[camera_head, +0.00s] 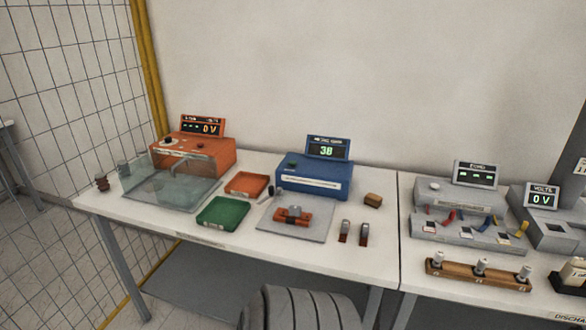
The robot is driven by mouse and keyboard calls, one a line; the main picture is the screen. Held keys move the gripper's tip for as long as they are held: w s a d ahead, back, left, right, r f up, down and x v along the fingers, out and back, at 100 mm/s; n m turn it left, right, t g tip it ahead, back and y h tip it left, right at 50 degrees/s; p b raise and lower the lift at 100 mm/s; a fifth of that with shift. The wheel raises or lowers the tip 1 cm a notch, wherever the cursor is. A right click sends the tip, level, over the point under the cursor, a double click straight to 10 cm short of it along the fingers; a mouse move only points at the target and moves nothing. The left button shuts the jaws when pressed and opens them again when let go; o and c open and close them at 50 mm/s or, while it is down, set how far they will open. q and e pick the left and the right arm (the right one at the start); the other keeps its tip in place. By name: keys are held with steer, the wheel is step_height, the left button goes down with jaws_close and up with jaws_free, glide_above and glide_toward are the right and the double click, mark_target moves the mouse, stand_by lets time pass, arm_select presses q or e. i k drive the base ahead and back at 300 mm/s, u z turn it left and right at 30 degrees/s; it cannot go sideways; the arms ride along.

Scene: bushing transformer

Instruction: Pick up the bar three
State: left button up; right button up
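Two small bars with grey upper parts and copper-brown lower ends lie side by side on the white table, a left one (344,231) and a right one (364,234). A copper-orange piece (293,217) with a grey round part on top sits on a grey plate (312,234) left of them. No label is readable, so I cannot tell which piece is bar three. Neither of my grippers is in view.
A blue meter (310,178) reading 38 stands behind the plate. Green (221,213) and orange (246,184) trays, an orange device (192,153) and a clear cover (165,188) are left. A wooden rack (470,276) is on the right table.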

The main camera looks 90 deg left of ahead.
mark_target(294, 211)
steer(key=u, duration=0.7)
steer(key=i, duration=0.75)
steer(key=u, duration=0.9)
